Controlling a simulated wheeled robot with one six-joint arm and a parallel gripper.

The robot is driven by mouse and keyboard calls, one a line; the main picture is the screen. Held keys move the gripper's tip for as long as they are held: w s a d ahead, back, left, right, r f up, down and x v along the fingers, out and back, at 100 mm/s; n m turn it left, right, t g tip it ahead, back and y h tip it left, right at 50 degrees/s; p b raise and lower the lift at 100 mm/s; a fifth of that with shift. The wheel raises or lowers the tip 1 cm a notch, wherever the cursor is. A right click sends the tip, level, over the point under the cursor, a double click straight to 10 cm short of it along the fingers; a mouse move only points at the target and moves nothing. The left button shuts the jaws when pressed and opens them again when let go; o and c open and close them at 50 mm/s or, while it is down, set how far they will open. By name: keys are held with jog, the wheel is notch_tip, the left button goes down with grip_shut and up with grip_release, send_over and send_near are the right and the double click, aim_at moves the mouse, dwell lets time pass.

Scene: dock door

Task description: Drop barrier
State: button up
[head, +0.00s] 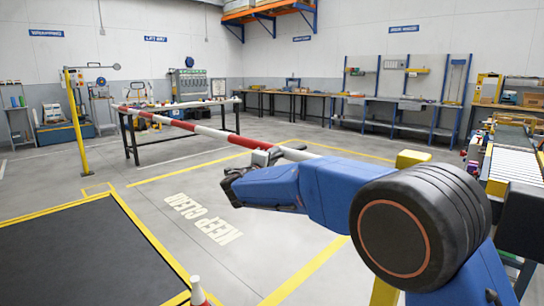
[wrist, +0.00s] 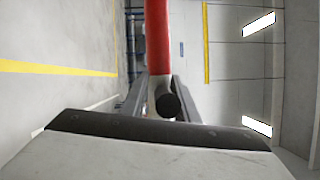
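The barrier is a long red and white striped boom (head: 185,125) that runs from the far left across the floor towards a yellow post (head: 412,158) behind my arm. In the wrist view its red part (wrist: 158,40) fills the top middle, with a white part and a dark round knob (wrist: 168,105) below it. My gripper (head: 243,175) is at the boom's near part, beside a small grey fitting. In the wrist view its two grey fingers (wrist: 160,95) stand apart, on either side of the knob. I cannot tell whether they touch it.
A black mat (head: 80,260) with a yellow edge lies at the left, with a cone (head: 198,291) by its corner. A thin yellow post (head: 76,125) stands behind it. A roller conveyor (head: 512,165) is at the right. Floor marked KEEP CLEAR is bare.

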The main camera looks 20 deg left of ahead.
jog(key=shift+o, duration=0.5)
jog(key=shift+w+d+f, duration=0.1)
jog(key=shift+w+f, duration=0.05)
jog(key=s+f, duration=0.1)
jog(key=s, duration=1.6)
jog(key=shift+s+d, duration=0.2)
jog(key=shift+d, duration=0.1)
jog(key=shift+f, duration=0.1)
